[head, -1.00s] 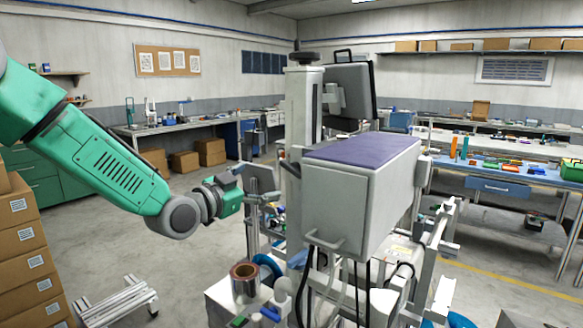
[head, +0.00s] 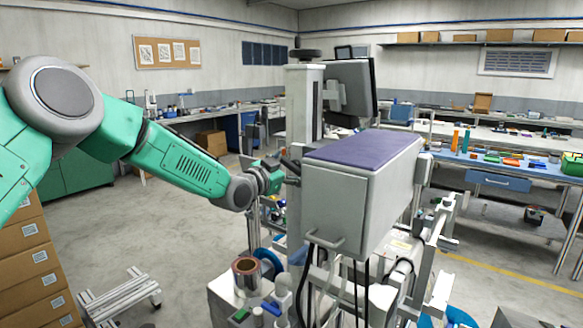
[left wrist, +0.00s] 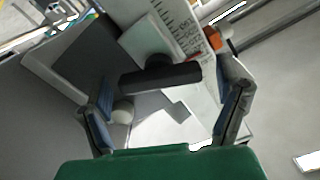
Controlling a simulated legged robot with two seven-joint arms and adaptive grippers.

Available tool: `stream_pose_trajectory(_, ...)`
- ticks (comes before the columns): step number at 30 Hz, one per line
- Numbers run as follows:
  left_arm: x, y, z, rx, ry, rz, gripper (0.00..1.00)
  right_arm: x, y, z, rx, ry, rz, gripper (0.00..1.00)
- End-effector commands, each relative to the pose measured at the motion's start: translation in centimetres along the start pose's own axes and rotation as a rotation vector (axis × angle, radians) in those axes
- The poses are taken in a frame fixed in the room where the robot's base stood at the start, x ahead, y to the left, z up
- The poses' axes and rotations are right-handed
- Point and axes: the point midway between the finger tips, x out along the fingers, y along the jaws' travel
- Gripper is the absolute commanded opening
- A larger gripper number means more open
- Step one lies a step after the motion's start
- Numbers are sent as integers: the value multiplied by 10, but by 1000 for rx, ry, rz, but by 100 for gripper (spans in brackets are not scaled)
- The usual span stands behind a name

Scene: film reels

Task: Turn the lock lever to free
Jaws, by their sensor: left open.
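The lock lever appears to be the dark bar with a rounded hub (left wrist: 160,77) in the left wrist view. It lies crosswise between my left gripper's fingers, with a gap to each finger. In the head view a dark lever (head: 290,165) stands out from the pale column, partly hidden by the gripper. My left gripper (head: 281,174) is open at that lever, left of the grey cabinet. In the left wrist view its fingers (left wrist: 166,100) stand wide apart on either side of the bar. Contact cannot be told. My right gripper is not in view.
The grey cabinet (head: 335,205) with a purple top stands close right of the gripper. A monitor (head: 350,90) is behind it. A reel (head: 246,270) sits on the lower box. Stacked cartons (head: 35,260) stand at left. The floor between is mostly clear.

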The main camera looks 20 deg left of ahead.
Motion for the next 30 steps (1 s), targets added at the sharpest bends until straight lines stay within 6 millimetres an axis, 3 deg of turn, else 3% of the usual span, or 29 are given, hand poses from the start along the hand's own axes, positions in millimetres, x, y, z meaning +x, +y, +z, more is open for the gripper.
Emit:
stream_pose_trajectory(3,0,0,0,0,0,0,85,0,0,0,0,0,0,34)
stream_pose_trajectory(8,0,0,0,0,0,0,35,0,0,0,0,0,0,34)
stream_pose_trajectory(14,0,0,1,-36,0,-1,35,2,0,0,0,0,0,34)
stream_pose_trajectory(24,0,-2,2,-390,0,-1,36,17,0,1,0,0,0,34)
stream_pose_trajectory(30,0,-2,1,-424,0,-1,36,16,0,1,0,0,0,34)
